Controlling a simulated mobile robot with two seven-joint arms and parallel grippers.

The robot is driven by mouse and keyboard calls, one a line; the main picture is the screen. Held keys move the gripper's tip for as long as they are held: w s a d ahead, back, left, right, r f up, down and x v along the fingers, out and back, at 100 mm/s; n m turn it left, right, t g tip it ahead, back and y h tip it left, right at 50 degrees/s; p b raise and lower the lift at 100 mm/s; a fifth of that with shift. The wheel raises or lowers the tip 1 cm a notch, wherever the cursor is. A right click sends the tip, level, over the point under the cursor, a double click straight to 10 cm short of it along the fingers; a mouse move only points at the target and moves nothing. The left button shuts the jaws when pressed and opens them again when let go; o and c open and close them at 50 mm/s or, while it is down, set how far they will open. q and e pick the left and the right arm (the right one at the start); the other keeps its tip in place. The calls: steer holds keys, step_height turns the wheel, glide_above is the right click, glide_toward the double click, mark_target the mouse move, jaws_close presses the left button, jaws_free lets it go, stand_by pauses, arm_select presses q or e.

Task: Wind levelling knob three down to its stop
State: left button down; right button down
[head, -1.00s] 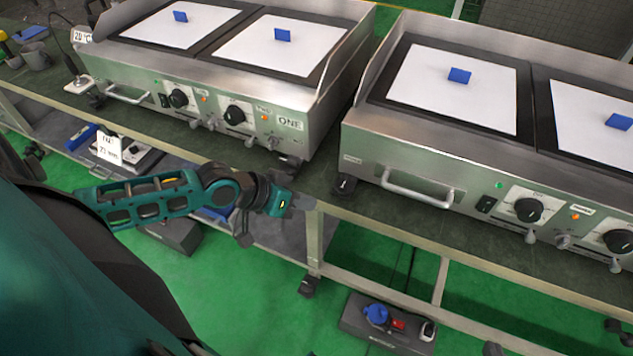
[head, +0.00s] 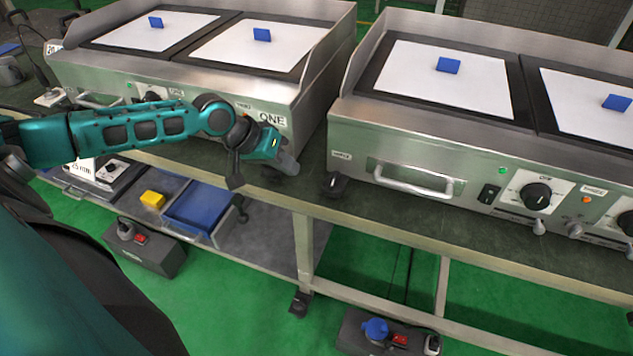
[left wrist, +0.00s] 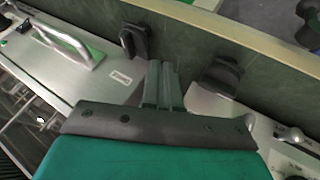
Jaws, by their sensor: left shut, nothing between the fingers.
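Two black levelling knobs show under the facing front corners of two steel griddles; I cannot read which is number three. One knob (head: 335,185) is under the left front corner of the right griddle and shows in the left wrist view (left wrist: 133,40) beside my fingers. The other knob (head: 268,173) is under the right corner of the griddle marked ONE, partly hidden by my gripper, and shows in the left wrist view (left wrist: 222,75). My left gripper (head: 289,163) is shut and empty, its fingertips (left wrist: 163,68) between the two knobs, apparently touching neither. My right gripper is out of view.
The griddle marked ONE (head: 232,75) and the right griddle (head: 350,110) stand on a dark bench with a narrow gap between them. The right griddle has a protruding handle (head: 415,187). A lower shelf holds a blue tray (head: 200,205) and a yellow block (head: 153,199).

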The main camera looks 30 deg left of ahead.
mark_target(327, 185)
arm_select(q)
steer(key=b+x, duration=0.1)
steer(key=x, duration=0.3)
steer(key=shift+f, duration=0.1)
steer(key=d, duration=0.1)
steer(key=w+d, duration=0.1)
steer(key=d, duration=0.1)
steer(key=shift+b, duration=0.35)
steer(key=shift+d, duration=0.4)
steer(key=shift+d, duration=0.1)
